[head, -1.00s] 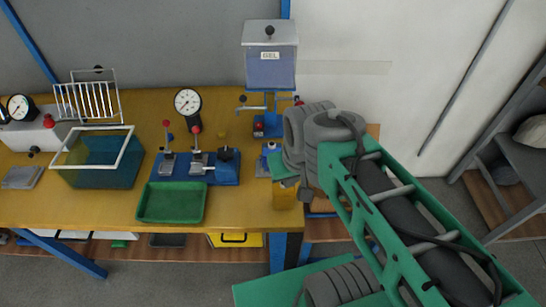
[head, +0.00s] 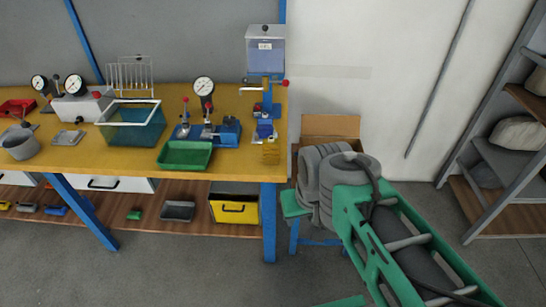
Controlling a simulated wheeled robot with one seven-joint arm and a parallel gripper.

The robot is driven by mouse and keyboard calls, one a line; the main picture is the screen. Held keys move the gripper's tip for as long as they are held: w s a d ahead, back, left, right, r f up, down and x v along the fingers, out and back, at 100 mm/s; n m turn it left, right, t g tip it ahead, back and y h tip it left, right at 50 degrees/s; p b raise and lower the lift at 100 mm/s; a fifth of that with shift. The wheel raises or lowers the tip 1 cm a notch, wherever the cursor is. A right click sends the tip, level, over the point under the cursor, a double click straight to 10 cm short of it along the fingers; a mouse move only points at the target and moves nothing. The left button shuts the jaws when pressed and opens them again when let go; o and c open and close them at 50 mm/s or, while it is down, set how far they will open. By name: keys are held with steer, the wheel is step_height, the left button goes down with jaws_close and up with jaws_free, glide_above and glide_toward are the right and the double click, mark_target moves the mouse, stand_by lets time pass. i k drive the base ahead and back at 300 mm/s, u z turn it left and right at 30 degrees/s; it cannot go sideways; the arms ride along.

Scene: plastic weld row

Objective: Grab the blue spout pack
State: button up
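A small blue item (head: 265,129) stands near the right end of the yellow bench top, just in front of the gel dispenser. It may be the blue spout pack, but it is too small to be sure.
The gel dispenser (head: 265,55) stands at the bench's right end. A green tray (head: 185,163), a blue clamp fixture with a gauge (head: 204,87) and a teal tank (head: 135,130) are to its left. A cardboard box (head: 331,127) is behind my arm. A shelf rack (head: 500,155) stands at right.

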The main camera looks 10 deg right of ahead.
mark_target(264, 121)
steer(key=u, duration=1.05)
steer(key=i, duration=1.65)
steer(key=z, duration=0.5)
